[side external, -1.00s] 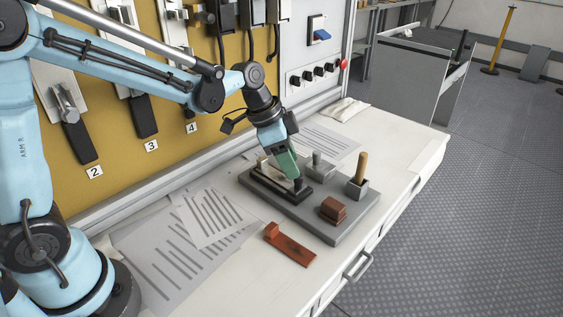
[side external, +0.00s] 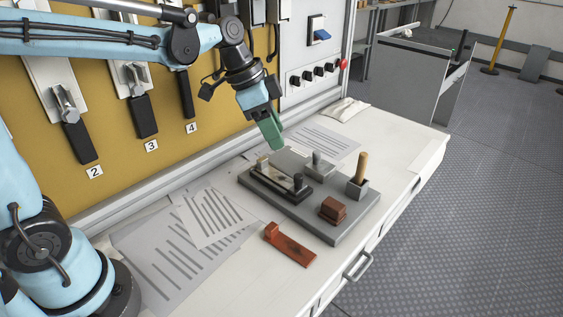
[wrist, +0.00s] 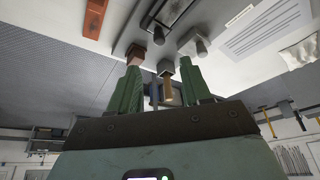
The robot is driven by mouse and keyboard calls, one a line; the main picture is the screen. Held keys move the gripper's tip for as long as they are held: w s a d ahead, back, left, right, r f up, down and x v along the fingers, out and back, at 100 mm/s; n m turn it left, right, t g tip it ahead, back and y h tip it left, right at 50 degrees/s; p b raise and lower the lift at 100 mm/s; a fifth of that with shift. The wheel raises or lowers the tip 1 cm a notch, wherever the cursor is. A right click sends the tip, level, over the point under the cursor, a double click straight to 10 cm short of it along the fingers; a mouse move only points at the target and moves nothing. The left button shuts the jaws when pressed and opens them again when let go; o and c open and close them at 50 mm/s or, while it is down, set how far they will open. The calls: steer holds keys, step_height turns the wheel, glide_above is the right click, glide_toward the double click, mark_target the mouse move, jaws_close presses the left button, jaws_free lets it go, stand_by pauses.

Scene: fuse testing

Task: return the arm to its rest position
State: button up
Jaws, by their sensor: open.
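My gripper (side external: 276,146) has green fingers and hangs in the air above the back of the grey test base (side external: 333,234), clear of it. In the wrist view, its two green fingers (wrist: 162,88) are spread apart with nothing held between them. On the base are a black-framed holder (side external: 278,182) with a light bar across it, a grey post (side external: 317,165), a block with an upright wooden handle (side external: 360,175) and a brown-red block (side external: 333,209). The arm reaches in from the left.
A red-brown L-shaped piece (side external: 290,247) lies on the white bench (side external: 405,160) in front of the base. Printed sheets (side external: 180,245) lie to its left. Large lever switches (side external: 140,112) line the yellow wall panel behind. The air above the bench's right part is free.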

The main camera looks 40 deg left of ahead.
steer(key=s+a+f+n+t+y, duration=0.1)
steer(key=s+n+t, duration=0.1)
steer(key=s+n, duration=0.2)
steer(key=s+a+f+n+t+y, duration=0.2)
steer(key=s+n, duration=0.3)
steer(key=s, duration=0.2)
steer(key=shift+s+a, duration=0.3)
steer(key=shift+s, duration=0.1)
